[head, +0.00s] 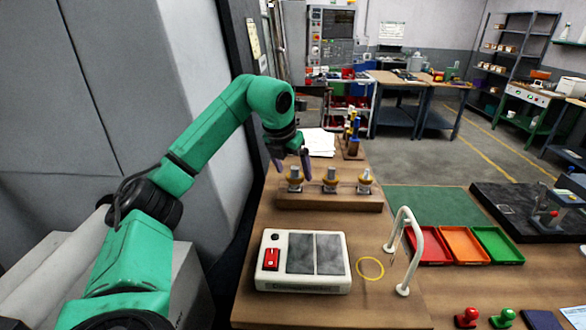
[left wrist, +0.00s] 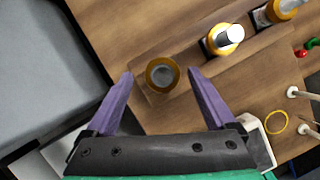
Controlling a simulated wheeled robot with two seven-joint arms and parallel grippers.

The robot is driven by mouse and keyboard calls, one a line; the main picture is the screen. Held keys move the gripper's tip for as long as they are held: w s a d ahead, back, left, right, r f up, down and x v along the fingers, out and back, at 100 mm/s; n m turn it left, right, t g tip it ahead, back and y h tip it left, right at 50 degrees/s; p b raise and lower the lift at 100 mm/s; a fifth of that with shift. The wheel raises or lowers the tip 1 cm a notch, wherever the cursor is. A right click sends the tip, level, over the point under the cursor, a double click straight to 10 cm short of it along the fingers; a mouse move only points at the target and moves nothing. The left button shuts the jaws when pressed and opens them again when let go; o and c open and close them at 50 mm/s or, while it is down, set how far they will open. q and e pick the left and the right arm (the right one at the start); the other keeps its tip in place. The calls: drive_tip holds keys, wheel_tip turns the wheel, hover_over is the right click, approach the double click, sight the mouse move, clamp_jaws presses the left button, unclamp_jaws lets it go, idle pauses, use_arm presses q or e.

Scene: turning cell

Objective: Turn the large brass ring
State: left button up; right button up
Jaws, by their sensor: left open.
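Three grey posts with brass rings stand in a row on a wooden block (head: 325,203). The left brass ring (head: 294,178), the middle brass ring (head: 330,183) and the right brass ring (head: 364,187) look alike in size from the head. My left gripper (head: 291,164) is open, pointing down, just above the left ring. In the left wrist view that ring (left wrist: 151,80) lies between the spread purple fingertips, with a grey round top inside it. I cannot tell if the fingers touch it. My right gripper is out of view.
A white box with a red switch and dark panels (head: 303,288), a thin yellow circle (head: 370,277) and a white arch (head: 416,235) are in front. Red (head: 432,247), orange and green trays are at right. A stand with coloured handles (head: 352,148) is behind.

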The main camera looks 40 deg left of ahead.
use_arm(q)
drive_tip(key=shift+s+d+f, duration=0.1)
drive_tip(key=shift+s+d, duration=0.15)
drive_tip(key=shift+d, duration=0.05)
drive_tip(key=shift+w+a+f, duration=0.1)
drive_tip(key=shift+w+a, duration=0.05)
drive_tip(key=c, duration=1.4)
drive_tip(key=shift+m, duration=0.3)
drive_tip(key=m, duration=0.1)
drive_tip(key=m+h, duration=0.1)
drive_tip(key=shift+a+m, duration=0.2)
drive_tip(key=shift+m, duration=0.1)
drive_tip(key=shift+w+a+m+h, duration=0.1)
drive_tip(key=shift+m+h, duration=0.4)
drive_tip(key=shift+m, duration=0.65)
drive_tip(key=shift+a+m+h, duration=0.1)
drive_tip(key=shift+m+h, duration=0.4)
drive_tip(key=shift+m, duration=0.65)
